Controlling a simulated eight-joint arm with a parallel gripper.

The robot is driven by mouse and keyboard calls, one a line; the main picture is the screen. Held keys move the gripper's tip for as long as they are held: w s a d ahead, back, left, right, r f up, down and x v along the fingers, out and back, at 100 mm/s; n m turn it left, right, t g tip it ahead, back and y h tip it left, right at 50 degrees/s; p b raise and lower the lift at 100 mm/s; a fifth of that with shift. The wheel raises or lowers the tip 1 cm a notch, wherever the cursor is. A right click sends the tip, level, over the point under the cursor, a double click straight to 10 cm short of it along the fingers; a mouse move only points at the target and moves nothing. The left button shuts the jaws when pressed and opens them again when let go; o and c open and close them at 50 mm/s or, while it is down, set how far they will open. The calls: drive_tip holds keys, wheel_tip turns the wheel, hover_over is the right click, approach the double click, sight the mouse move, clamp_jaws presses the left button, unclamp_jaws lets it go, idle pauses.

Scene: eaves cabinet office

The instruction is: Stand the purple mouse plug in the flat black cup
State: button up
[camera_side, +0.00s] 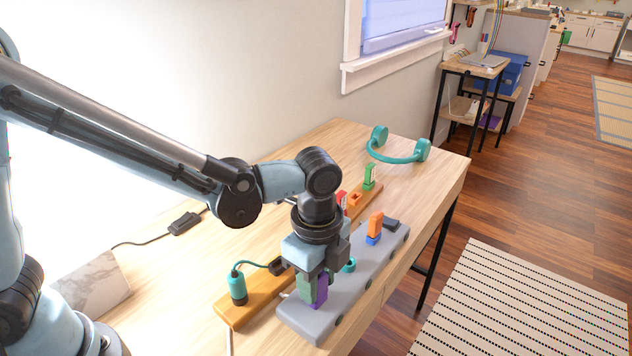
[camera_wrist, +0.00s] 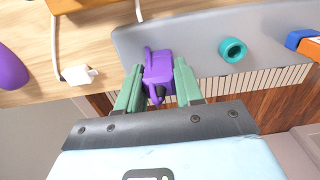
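The purple mouse plug (camera_wrist: 158,72) is between the two green fingers of my gripper (camera_wrist: 158,80), which touch it on both sides. In the side view my gripper (camera_side: 312,288) points down over the near end of the grey strip (camera_side: 312,318), with the purple plug (camera_side: 321,290) showing at its front. I cannot tell whether the plug touches the strip. A flat black piece (camera_side: 392,224) lies at the strip's far end, beyond an orange and blue plug. It may be the flat black cup; its opening is not clear. The wrist view does not show it.
A teal ring-shaped cup (camera_wrist: 232,50) is on the strip, and the orange and blue plug (camera_side: 375,228) stands farther along. A wooden block (camera_side: 240,307) with a teal corded item (camera_side: 238,287) lies left. A white plug (camera_wrist: 78,75) and a purple rounded object (camera_wrist: 10,70) are nearby. Teal headphones (camera_side: 398,150) lie behind.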

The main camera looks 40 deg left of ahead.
clamp_jaws()
drive_tip(key=shift+r, duration=0.4)
drive_tip(key=shift+r, duration=1.6)
drive_tip(key=w+a+r, duration=0.1)
drive_tip(key=a+r, duration=0.2)
drive_tip(key=a, duration=0.7)
drive_tip(key=shift+w+r, duration=0.25)
drive_tip(key=shift+r, duration=0.15)
drive_tip(key=shift+f, duration=0.1)
